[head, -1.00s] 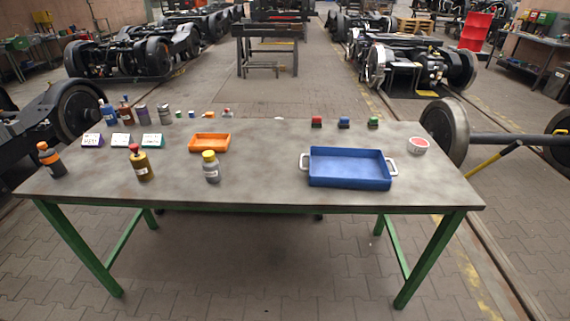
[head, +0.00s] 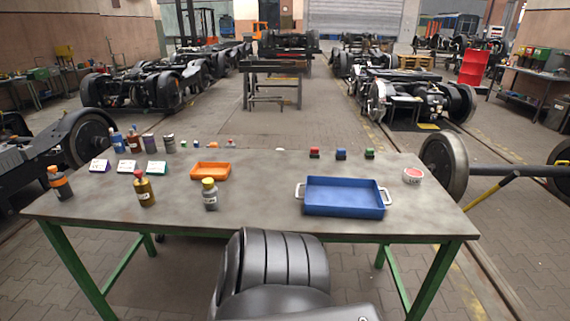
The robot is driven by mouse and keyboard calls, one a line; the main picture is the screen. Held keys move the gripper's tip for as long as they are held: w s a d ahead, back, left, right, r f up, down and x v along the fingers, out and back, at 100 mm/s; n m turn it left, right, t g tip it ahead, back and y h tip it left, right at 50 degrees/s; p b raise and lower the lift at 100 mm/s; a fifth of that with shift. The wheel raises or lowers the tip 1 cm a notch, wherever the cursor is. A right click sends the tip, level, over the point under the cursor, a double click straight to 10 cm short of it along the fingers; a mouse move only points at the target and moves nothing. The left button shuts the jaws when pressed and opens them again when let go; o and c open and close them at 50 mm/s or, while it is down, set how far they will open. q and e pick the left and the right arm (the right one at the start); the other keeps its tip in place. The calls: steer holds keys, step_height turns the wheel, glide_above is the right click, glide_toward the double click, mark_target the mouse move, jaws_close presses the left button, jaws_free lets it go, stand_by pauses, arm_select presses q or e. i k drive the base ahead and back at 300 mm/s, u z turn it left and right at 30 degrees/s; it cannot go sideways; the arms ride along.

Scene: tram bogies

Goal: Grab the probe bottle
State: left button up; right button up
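Several bottles stand upright on the grey table; I cannot tell from labels which is the probe bottle. A dark bottle with an orange band and cap (head: 60,184) stands at the left edge. An olive bottle with a red cap (head: 144,190) and a grey bottle with a yellowish cap (head: 209,196) stand near the front. At the back left are a blue bottle (head: 117,142) and a dark red-brown bottle (head: 134,139). Neither gripper shows. A dark ribbed part of my own body fills the bottom middle, in front of the table.
The table (head: 260,215) also holds a blue tray with handles (head: 343,210), an orange tray (head: 210,178), small label cards (head: 127,166), two cans (head: 149,143), coloured blocks (head: 341,154) and a round white-red container (head: 412,176). The table's middle is mostly bare.

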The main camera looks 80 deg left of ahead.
mark_target(210, 196)
steer(key=z, duration=0.05)
steer(key=k, duration=1.2)
steer(key=u, duration=0.35)
